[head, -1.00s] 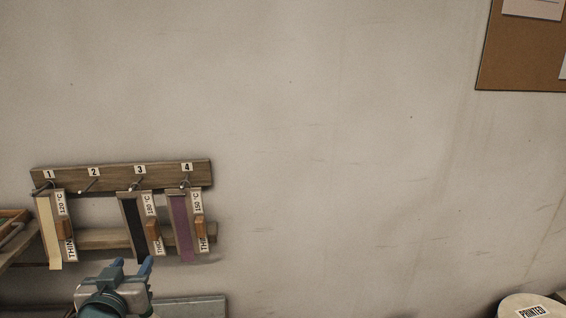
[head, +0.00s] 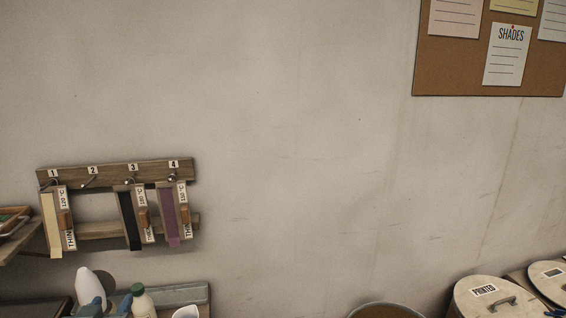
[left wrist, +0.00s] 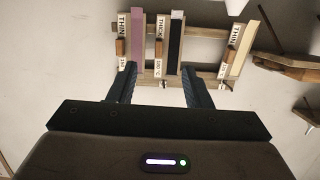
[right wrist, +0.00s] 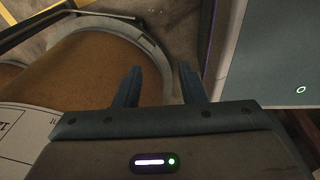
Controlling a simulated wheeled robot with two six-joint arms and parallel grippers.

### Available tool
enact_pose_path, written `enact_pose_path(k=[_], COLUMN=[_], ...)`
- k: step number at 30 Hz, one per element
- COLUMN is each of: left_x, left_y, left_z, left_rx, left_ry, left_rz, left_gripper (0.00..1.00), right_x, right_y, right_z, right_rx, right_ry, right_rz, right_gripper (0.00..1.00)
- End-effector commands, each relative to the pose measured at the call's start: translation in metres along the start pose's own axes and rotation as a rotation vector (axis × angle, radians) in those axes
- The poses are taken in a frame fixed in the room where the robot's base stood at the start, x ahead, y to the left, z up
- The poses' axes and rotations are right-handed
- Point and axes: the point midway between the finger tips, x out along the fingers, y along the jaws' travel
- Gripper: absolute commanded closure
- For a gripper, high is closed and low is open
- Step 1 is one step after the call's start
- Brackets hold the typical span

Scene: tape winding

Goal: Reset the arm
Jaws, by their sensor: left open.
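My left gripper (head: 108,305) shows only as blue fingertips at the bottom left of the head view, below the wall rack (head: 82,173). In the left wrist view it (left wrist: 158,68) is open and empty, with the hanging frames beyond its fingers. My right gripper (right wrist: 160,68) is open and empty in the right wrist view, over a brown rounded surface (right wrist: 95,65). It is not visible in the head view. Frames with a cream strip (head: 51,225), a black strip (head: 130,222) and a purple strip (head: 169,218) hang at hooks 1, 3 and 4. Hook 2 (head: 88,183) is bare.
A white bottle (head: 89,285) and a green-capped bottle (head: 142,303) stand below the rack, close to the left fingertips. A pinboard (head: 440,75) hangs above. The wall between is bare.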

Motion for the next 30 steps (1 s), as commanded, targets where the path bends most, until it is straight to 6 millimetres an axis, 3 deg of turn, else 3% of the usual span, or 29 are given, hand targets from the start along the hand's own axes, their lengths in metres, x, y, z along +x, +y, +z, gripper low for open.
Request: enact_pose_path(k=[5, 11, 17, 21, 28, 30], left_x=[-0.006, -0.025, -0.065, -0.103, -0.167, -0.156], left_y=[0.002, 0.006, 0.011, 0.015, 0.021, 0.021], left_z=[0.045, 0.112, 0.195, 0.247, 0.309, 0.326], left_rx=[0.033, 0.088, 0.159, 0.206, 0.263, 0.268], left_ry=[-0.125, -0.319, -0.574, -0.752, -0.993, -1.003], left_rz=[0.000, 0.012, 0.051, 0.095, 0.178, 0.179], left_gripper=[0.55, 0.55, 0.55, 0.55, 0.55, 0.55], right_x=[0.000, 0.000, 0.000, 0.000, 0.000, 0.000], right_y=[0.000, -0.002, -0.002, -0.002, -0.002, -0.003], right_z=[0.001, -0.001, 0.004, 0.004, 0.004, 0.003], right_rx=[0.000, 0.001, 0.001, 0.001, 0.001, 0.001], right_ry=[-0.002, 0.000, -0.006, -0.006, -0.006, -0.005], right_rz=[0.000, -0.002, -0.002, -0.002, -0.002, -0.003], right_gripper=[0.64, 0.64, 0.64, 0.64, 0.64, 0.64])
